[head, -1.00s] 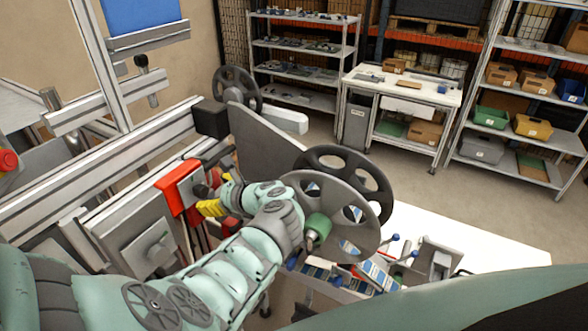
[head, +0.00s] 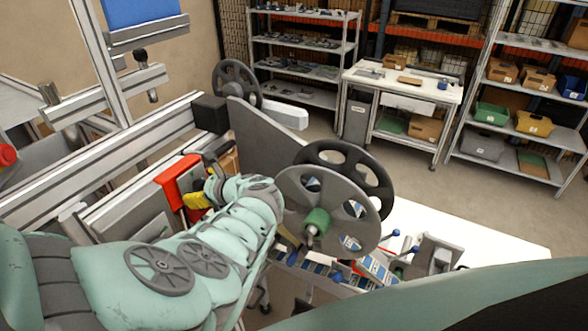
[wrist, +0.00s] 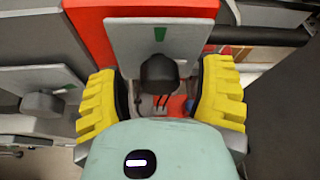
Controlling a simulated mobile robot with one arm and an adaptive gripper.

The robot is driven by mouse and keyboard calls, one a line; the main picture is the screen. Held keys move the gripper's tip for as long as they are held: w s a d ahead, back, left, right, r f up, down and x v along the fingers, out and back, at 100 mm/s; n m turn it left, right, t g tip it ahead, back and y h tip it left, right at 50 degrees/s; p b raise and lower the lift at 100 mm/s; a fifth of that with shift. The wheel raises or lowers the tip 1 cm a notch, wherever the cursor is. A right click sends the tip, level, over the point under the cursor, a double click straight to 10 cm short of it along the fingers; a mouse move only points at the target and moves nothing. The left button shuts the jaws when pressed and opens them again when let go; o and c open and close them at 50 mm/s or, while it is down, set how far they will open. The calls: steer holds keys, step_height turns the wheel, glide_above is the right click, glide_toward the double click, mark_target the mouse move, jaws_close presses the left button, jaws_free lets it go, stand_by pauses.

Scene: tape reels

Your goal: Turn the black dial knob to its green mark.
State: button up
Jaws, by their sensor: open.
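The black dial knob (wrist: 159,72) sits on a light grey plate in the wrist view, with a green mark (wrist: 160,34) on the plate above it. Behind the plate is a red housing (wrist: 84,22), also seen in the head view (head: 173,182). My gripper (wrist: 160,82) is open. Its two yellow ribbed fingers stand on either side of the knob, with a visible gap on each side. In the head view my gripper (head: 198,199) is at the red housing, and my arm hides the knob. The knob's pointer direction is not clear.
A large grey reel (head: 293,190) stands close right of my forearm. Metal rails (head: 100,150) run behind the housing.

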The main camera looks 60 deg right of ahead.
steer(key=shift+o, duration=0.2)
jaws_close()
stand_by(0.5)
